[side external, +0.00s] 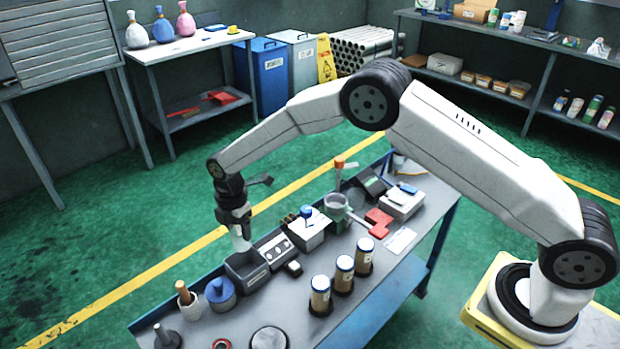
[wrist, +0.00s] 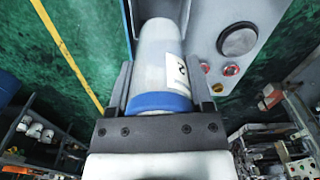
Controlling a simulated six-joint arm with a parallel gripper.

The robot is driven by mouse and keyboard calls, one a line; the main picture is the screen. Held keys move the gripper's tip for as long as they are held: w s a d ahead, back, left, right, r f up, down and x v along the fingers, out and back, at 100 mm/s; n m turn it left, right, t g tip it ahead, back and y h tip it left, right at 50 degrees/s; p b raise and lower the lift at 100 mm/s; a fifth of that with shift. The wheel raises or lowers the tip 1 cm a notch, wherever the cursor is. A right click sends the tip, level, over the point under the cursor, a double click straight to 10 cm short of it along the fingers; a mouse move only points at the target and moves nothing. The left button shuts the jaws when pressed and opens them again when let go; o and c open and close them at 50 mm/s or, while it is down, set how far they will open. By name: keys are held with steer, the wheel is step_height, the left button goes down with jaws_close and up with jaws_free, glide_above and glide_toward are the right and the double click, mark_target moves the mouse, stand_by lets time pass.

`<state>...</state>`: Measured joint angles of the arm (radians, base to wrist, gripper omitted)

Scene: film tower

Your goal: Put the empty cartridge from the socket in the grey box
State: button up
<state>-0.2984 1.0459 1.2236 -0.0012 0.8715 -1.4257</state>
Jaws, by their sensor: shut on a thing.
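My gripper (side external: 236,222) points down and is shut on a pale cartridge (side external: 241,241), beside the left edge of the bench. In the wrist view my gripper (wrist: 160,102) holds this cartridge (wrist: 162,60) between its fingers; it has a blue band near the fingers and a white label. The dark grey box (side external: 252,281) with a pale label stands directly below it. I cannot identify the socket with certainty.
A grey panel (side external: 279,252) with round parts stands right of the box. Several tan cartridges with blue-white tops, such as one (side external: 320,294), stand in front. A blue round pot (side external: 221,293) and a wooden-handled tool (side external: 183,290) stand left of the box.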

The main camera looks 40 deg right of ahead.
steer(key=shift+f, duration=0.1)
steer(key=shift+f, duration=2)
steer(key=shift+f, duration=4.2)
stand_by(0.6)
steer(key=o, duration=1.3)
steer(key=shift+o, duration=0.2)
